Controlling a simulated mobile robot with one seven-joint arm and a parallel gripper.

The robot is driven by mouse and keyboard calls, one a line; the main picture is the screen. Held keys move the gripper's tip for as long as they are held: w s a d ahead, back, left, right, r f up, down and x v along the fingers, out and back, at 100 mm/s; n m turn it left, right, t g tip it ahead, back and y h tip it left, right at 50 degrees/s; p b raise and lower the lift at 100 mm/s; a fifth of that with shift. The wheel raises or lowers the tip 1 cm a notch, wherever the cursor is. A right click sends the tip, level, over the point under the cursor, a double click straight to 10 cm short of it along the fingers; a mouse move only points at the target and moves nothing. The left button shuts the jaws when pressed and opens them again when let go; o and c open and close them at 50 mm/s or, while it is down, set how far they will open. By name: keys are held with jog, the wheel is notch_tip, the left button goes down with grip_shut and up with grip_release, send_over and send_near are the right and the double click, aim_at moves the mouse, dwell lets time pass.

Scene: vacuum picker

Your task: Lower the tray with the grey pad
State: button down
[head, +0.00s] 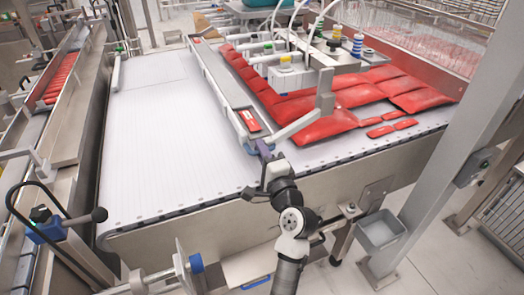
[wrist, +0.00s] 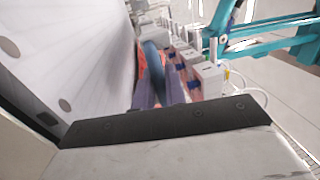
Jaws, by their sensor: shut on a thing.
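A long, narrow grey metal tray (head: 222,88) reaches across the white belt, with a red packet (head: 250,121) at its near end. My gripper (head: 264,148) is at that near end, above the belt's front edge. In the wrist view the two purple-grey fingers of my gripper (wrist: 158,96) are close together, shut on a blue-grey part (wrist: 152,58). I take this part to be the tray's end or handle, but its shape is mostly hidden by the fingers. I cannot make out a grey pad for certain.
The white belt (head: 160,140) is clear left of the tray. Red pouches (head: 320,125) lie on its right side, under a picker head with suction tubes (head: 300,75).

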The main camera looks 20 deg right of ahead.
jog(key=shift+s+a+f, duration=0.1)
jog(key=shift+a+f, duration=0.2)
jog(key=shift+a, duration=0.35)
jog(key=shift+w+a+f, duration=0.1)
jog(key=shift+a+f, duration=0.2)
jog(key=shift+a, duration=0.3)
jog(key=shift+s+a+f, duration=0.1)
jog(key=shift+a+f, duration=0.2)
jog(key=shift+a, duration=0.35)
jog(key=c, duration=1.5)
grip_release()
jog(key=shift+c, duration=0.2)
